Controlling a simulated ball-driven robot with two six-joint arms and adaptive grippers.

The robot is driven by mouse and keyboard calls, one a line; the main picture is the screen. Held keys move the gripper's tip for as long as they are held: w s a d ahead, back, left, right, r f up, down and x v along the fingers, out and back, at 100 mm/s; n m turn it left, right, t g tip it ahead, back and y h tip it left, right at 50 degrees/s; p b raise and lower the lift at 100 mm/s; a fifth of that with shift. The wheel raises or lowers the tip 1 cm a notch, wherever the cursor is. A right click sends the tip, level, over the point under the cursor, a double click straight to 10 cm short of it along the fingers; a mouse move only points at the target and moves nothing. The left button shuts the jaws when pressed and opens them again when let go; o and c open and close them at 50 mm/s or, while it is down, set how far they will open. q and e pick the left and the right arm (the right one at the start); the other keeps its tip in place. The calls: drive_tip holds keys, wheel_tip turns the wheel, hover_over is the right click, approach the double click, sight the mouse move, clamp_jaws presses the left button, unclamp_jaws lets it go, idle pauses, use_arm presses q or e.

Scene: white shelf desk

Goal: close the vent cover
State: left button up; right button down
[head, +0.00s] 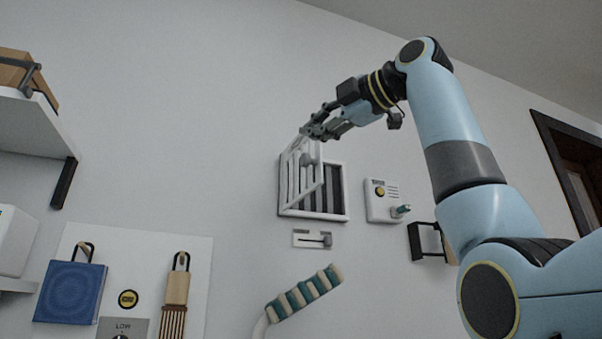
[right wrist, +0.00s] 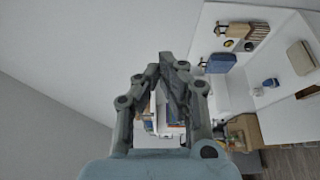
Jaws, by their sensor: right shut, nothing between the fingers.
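The vent (head: 334,188) is a white frame with dark slats on the wall, in the middle of the head view. Its white slatted cover (head: 293,186) stands swung out from the frame, hinged toward the left side, with a grey knob on it. My right gripper (head: 308,130) is shut and empty at the upper edge of the cover; I cannot tell whether it touches. In the right wrist view, the shut fingers (right wrist: 168,62) show, and a white part behind them is mostly hidden. My left gripper is not in view.
A white control box (head: 383,201) with a yellow button and a teal-tipped lever is right of the vent. A small slider plate (head: 312,239) is below it, above a striped handle (head: 305,292). A blue book-like item (head: 70,291) and brush (head: 176,290) hang lower left.

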use_arm(q)
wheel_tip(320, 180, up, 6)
drive_tip(key=p, duration=0.6)
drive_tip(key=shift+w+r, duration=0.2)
use_arm(e)
drive_tip(key=w+a, duration=0.3)
drive_tip(key=w, duration=0.6)
drive_tip(key=shift+w, duration=0.25)
